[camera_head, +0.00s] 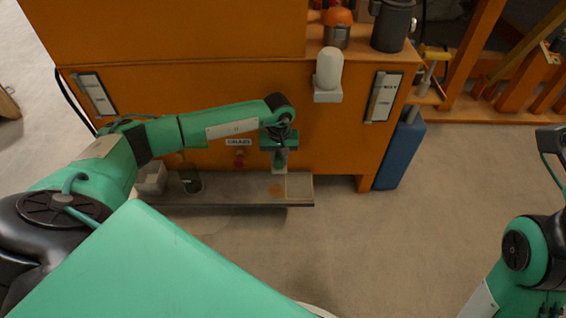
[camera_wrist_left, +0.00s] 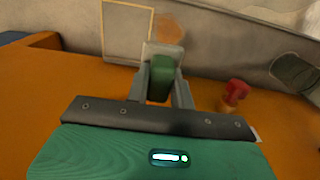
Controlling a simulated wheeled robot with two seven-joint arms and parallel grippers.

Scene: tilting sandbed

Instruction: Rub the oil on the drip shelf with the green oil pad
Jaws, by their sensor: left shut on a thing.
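The grey drip shelf (camera_head: 235,198) juts out low from the front of the orange cabinet. A brown oil patch (camera_head: 276,190) lies near its right end and also shows in the left wrist view (camera_wrist_left: 169,27). My left gripper (camera_head: 279,161) is above the shelf by the oil patch. In the left wrist view its fingers (camera_wrist_left: 158,88) are shut on the green oil pad (camera_wrist_left: 160,75), whose pale end points towards the oil. Whether the pad touches the shelf I cannot tell.
A pale outlined rectangle (camera_head: 299,185) is on the shelf right of the oil. A dark cup (camera_head: 191,183) and a grey box (camera_head: 151,179) stand at the shelf's left. A red knob (camera_head: 239,161) sticks out of the cabinet (camera_head: 330,150) above the shelf. The floor in front is clear.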

